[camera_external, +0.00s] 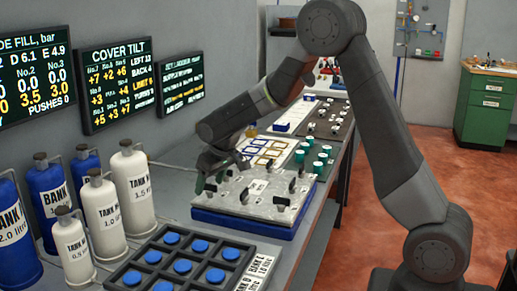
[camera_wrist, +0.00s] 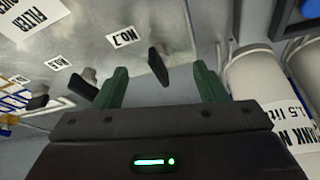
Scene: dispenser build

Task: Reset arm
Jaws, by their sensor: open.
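My gripper (camera_wrist: 160,88) is open and empty, with its green fingers apart in the wrist view. In the external view it hangs over the left end of a grey metal cover plate on a blue base (camera_external: 245,225). Several black tabs stand on the plate; one black tab (camera_wrist: 158,66) shows just beyond and between the fingers in the wrist view, near a label reading No.1 (camera_wrist: 122,38). I cannot tell whether the fingers touch anything. My arm reaches in from the right, bent high over the bench.
White tanks (camera_external: 132,190) and blue tanks (camera_external: 15,235) stand at the left. A black tray with blue round pieces (camera_external: 135,252) lies in front. Green cylinders (camera_external: 318,168) stand behind the plate. Display boards (camera_external: 117,82) hang on the wall. A green cabinet (camera_external: 483,112) stands at the far right.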

